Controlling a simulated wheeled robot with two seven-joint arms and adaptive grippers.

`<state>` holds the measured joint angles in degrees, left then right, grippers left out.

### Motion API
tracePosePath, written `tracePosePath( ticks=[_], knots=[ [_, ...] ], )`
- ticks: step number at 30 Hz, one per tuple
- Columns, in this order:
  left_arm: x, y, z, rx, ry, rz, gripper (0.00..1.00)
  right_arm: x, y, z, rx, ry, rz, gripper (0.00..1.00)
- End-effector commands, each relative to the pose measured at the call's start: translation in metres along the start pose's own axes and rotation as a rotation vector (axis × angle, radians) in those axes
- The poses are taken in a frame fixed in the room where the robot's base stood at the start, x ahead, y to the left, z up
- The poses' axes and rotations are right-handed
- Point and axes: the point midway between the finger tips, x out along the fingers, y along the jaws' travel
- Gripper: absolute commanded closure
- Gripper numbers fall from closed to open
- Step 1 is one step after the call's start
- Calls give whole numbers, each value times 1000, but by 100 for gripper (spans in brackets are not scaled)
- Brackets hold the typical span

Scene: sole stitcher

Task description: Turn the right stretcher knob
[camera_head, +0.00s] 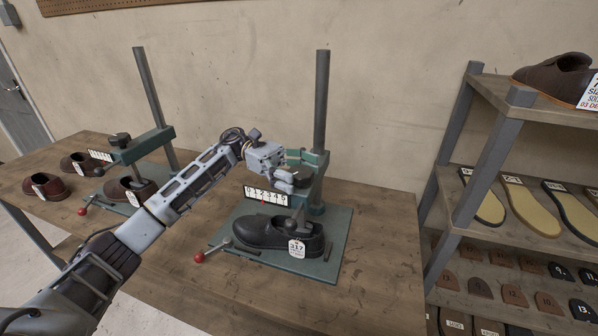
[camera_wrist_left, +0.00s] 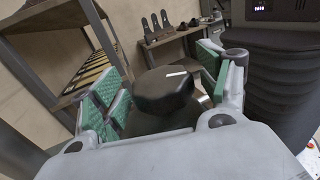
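The right stretcher (camera_head: 318,190) is a green press with a grey post and a white number scale, standing on the table with a black shoe (camera_head: 268,232) on its base. My left gripper (camera_head: 291,168) is at the top of this stretcher. In the left wrist view, its green-padded fingers (camera_wrist_left: 164,88) are spread on either side of the black knob (camera_wrist_left: 160,95), which has a white mark on top. Gaps show between pads and knob. In the head view the gripper largely hides the knob. My right gripper is not in view.
The left stretcher (camera_head: 140,150) with a brown shoe stands farther left, near other brown shoes. Red-tipped levers project from both bases. A shelf rack (camera_head: 490,150) with soles and a shoe stands at the right. The table's front (camera_head: 300,300) is clear.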

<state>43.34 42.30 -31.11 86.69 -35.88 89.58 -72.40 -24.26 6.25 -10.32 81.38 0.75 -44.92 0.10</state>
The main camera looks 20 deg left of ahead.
Motion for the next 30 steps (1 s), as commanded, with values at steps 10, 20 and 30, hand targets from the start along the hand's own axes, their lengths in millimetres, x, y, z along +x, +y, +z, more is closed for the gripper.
tracePosePath(
  ticks=[10, 20, 30],
  knots=[
    [-2, 0, 0, -1, 0, -1, 24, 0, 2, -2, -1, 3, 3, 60],
    [-31, 0, 0, -2, -1, 1, 24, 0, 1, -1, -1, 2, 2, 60],
    [-73, 0, 0, -1, -1, 1, 24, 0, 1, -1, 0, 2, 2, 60]
  ],
)
